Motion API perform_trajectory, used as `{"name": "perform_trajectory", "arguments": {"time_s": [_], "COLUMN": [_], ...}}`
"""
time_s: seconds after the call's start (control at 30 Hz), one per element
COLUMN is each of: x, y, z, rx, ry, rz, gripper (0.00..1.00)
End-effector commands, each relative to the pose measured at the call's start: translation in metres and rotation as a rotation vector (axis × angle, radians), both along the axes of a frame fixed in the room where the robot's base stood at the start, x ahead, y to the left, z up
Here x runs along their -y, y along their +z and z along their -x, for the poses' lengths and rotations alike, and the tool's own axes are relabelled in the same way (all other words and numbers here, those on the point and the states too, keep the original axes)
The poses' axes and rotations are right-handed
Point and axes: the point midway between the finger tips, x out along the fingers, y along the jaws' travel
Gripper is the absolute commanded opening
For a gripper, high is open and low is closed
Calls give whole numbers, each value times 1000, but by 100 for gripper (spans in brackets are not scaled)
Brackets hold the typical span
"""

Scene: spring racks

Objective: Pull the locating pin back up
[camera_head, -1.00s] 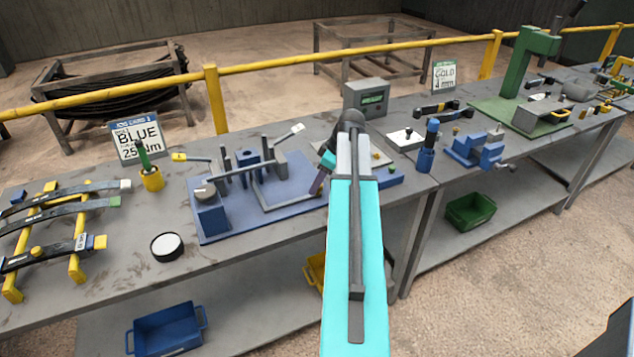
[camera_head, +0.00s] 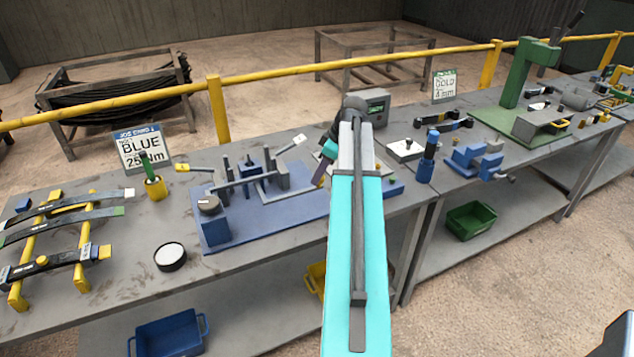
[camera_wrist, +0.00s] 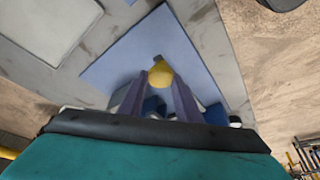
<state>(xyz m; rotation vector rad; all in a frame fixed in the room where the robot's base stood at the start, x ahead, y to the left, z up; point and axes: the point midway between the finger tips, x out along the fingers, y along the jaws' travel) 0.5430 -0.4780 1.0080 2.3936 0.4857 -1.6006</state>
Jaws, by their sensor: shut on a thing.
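My gripper (camera_wrist: 160,88) is shut on the yellow knob (camera_wrist: 160,75) of the locating pin, which shows between the two purple fingertips in the wrist view. The pin's shaft is hidden below the knob, so I cannot tell how deep it sits.
A sign reading BLUE 25 Nm (camera_head: 143,148), a green-handled tool in a yellow cup (camera_head: 155,188) and a round white-topped tin (camera_head: 170,257) stand left of the fixture. Leaf springs lie on a yellow rack (camera_head: 80,265). A grey box (camera_head: 377,103) stands behind my arm.

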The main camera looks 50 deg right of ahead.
Motion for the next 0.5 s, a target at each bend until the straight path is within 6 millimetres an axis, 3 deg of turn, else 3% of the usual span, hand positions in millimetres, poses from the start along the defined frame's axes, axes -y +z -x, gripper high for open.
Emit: {"name": "perform_trajectory", "arguments": {"time_s": [0.1, 0.37, 0.4, 0.5], "x": [3, 3, 3, 3], "y": [9, 11, 11, 11], "z": [-1, -2, -2, -1], "rx": [6, 8, 9, 8], "ry": [-4, -4, -4, -4], "rz": [5, 7, 6, 7], "gripper": [0, 0, 34, 49]}}
